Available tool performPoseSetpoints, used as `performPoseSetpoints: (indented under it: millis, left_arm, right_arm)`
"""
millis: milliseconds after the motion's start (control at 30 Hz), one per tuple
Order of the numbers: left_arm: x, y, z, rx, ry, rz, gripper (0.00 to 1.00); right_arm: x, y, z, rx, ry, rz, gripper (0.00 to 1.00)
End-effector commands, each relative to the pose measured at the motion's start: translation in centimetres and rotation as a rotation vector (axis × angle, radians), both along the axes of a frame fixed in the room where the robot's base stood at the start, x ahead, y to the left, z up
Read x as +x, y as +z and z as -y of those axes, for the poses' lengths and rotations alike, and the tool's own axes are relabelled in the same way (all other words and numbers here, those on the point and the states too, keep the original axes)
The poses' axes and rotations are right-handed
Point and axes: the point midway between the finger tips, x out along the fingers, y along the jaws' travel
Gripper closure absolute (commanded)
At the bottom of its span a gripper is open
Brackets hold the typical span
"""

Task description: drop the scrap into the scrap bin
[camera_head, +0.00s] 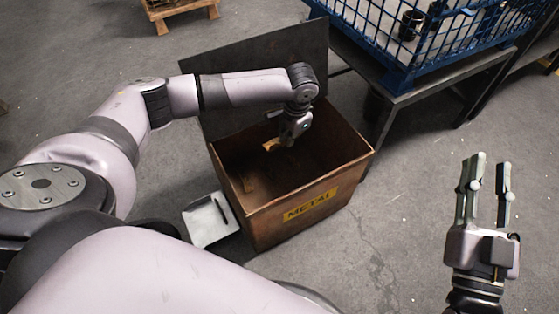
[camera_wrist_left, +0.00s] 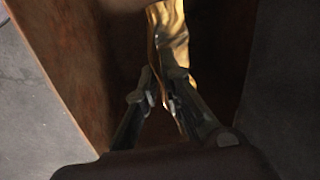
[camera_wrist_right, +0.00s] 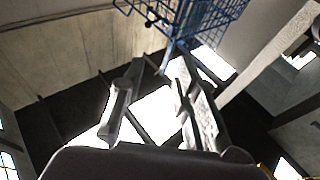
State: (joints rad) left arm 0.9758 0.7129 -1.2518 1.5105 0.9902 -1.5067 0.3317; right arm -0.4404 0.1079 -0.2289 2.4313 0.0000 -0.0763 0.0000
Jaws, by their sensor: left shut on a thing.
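The scrap bin (camera_head: 345,176) is a rusty brown open box with a yellow METAL label on its front. My left gripper (camera_head: 280,142) points down inside the bin's opening. It is shut on the scrap (camera_head: 271,144), a crumpled golden piece. In the left wrist view the fingers (camera_wrist_left: 162,88) pinch the scrap (camera_wrist_left: 172,40), with the brown bin wall (camera_wrist_left: 70,75) beside it. The scrap's height above the bin floor is hard to tell. My right gripper (camera_head: 486,175) is open and empty, right of the bin; its spread fingers also show in the right wrist view (camera_wrist_right: 160,85).
A dark upright panel (camera_head: 262,65) stands behind the bin. A blue wire basket (camera_head: 420,70) rests on a metal table (camera_head: 400,97) at the back right. A white dustpan-like object (camera_head: 208,220) lies left of the bin. The floor right of the bin is clear.

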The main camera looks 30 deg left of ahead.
Motion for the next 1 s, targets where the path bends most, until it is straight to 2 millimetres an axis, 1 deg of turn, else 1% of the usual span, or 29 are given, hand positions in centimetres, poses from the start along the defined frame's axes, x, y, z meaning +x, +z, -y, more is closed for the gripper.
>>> performPoseSetpoints:
  millis: [300, 500, 700, 1000]
  left_arm:
    - [0.0, -0.9, 0.0, 0.0, 0.0, 0.001, 1.0]
    - [0.0, -1.2, 0.0, 0.0, 0.0, 0.001, 1.0]
    - [0.0, -1.3, 0.0, 0.0, 0.0, 0.001, 1.0]
    - [0.0, -1.3, 0.0, 0.0, 0.0, 0.001, 1.0]
  right_arm:
    - [-2.2, 4.2, -0.1, 0.074, 0.015, 0.262, 0.72]
    - [-3.8, 6.1, 0.1, 0.112, 0.022, 0.393, 0.72]
    - [-4.7, 7.0, 0.2, 0.131, 0.026, 0.457, 0.72]
    - [-4.9, 7.2, 0.3, 0.134, 0.026, 0.468, 0.72]
